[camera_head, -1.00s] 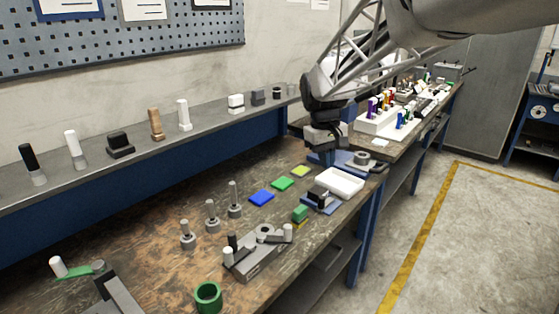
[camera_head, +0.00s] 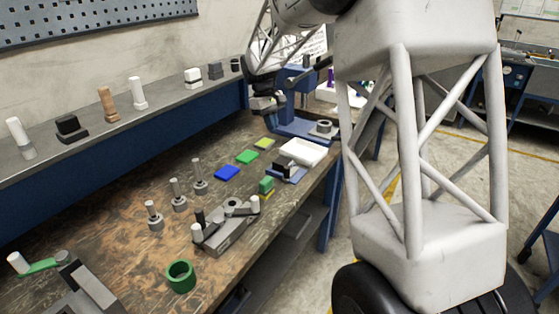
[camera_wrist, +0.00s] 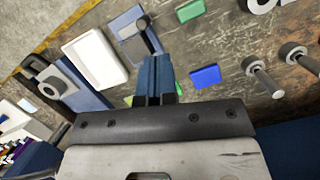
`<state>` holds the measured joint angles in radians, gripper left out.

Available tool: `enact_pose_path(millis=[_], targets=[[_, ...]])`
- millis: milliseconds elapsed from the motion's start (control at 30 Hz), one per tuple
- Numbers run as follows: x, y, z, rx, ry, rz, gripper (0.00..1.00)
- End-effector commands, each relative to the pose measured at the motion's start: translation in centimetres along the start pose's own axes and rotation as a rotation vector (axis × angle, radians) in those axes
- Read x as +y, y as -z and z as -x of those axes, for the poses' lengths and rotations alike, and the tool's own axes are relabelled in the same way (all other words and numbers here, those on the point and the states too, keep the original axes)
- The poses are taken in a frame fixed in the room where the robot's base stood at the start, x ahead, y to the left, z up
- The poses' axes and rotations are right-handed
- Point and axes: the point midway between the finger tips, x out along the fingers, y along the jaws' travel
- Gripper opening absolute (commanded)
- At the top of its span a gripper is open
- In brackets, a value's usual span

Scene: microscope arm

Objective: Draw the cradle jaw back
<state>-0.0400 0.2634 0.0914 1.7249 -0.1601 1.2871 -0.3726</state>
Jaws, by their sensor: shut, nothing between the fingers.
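The likely cradle is a small blue-based fixture (camera_head: 290,175) with a grey block and a black knob, right of the green block, beside the white tray. I cannot tell which part is the jaw. My gripper (camera_head: 271,120) is over the far part of the bench, near the yellow-green square. In the wrist view its blue fingers (camera_wrist: 155,62) are together and empty, pointing towards the fixture; contact is not clear.
The white tray (camera_head: 303,151) stands beside the fixture. Behind it is a blue stand with a grey ring (camera_head: 323,127). Blue (camera_head: 227,172) and green (camera_head: 247,157) squares lie left. Upright grey pegs (camera_head: 176,190) and a grey fixture (camera_head: 222,233) stand nearer.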

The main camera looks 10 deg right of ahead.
Motion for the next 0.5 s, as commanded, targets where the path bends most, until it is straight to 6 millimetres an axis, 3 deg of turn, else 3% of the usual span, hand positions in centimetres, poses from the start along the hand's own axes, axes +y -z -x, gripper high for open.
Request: enact_pose_path(millis=[500], targets=[[2.9, 8.4, -3.7, -0.083, 0.007, 0.085, 0.00]])
